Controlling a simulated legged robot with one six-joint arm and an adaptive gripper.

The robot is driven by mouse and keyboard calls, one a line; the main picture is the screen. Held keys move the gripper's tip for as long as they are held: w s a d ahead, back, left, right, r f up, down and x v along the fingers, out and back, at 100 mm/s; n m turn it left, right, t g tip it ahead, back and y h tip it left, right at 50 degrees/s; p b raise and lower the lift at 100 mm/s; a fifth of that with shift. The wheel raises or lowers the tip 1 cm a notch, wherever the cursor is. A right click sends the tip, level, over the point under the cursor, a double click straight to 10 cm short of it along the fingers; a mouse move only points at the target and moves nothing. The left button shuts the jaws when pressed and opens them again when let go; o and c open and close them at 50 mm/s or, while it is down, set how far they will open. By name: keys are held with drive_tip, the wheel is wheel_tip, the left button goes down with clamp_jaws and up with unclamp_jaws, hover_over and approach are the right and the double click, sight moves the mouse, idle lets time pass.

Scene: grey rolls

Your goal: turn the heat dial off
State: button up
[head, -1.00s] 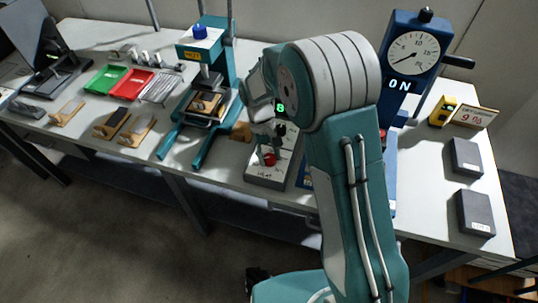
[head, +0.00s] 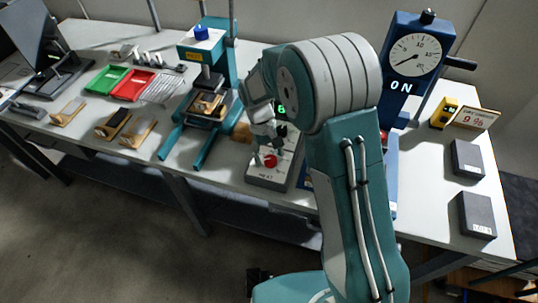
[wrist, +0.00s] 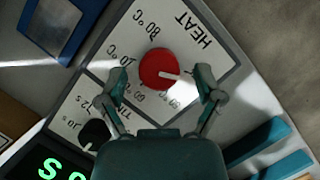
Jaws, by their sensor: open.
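The red heat dial (wrist: 159,69) sits on a grey and white control box (head: 266,182) marked HEAT. In the wrist view its white pointer line points right, and temperature marks surround it. The dial also shows in the head view (head: 270,161). My gripper (wrist: 158,93) is open and empty above the box. In the wrist view its two fingers are spread on either side, with the dial between and slightly beyond them. I cannot tell whether a finger touches it. In the head view my arm partly covers the box and its display.
A black timer knob (wrist: 94,134) and a green digital display (wrist: 62,172) are beside the dial. A teal press (head: 205,95) stands left of the box. A blue gauge machine (head: 415,60) reading ON stands to the right, partly behind my arm.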

drive_tip(key=v, duration=1.2)
drive_tip(key=s+d+r+m+t+y, duration=0.2)
drive_tip(key=s+d+r+t, duration=0.2)
drive_tip(key=s+d+r, duration=0.7)
drive_tip(key=s+d+m+t, duration=0.1)
drive_tip(key=s+d+t, duration=0.1)
drive_tip(key=s, duration=0.4)
drive_tip(key=s+d+r+m+t, duration=0.1)
drive_tip(key=s+d+m+t, duration=0.1)
drive_tip(key=s, duration=0.4)
drive_tip(key=shift+s+t, duration=0.3)
drive_tip(key=shift+t, duration=0.5)
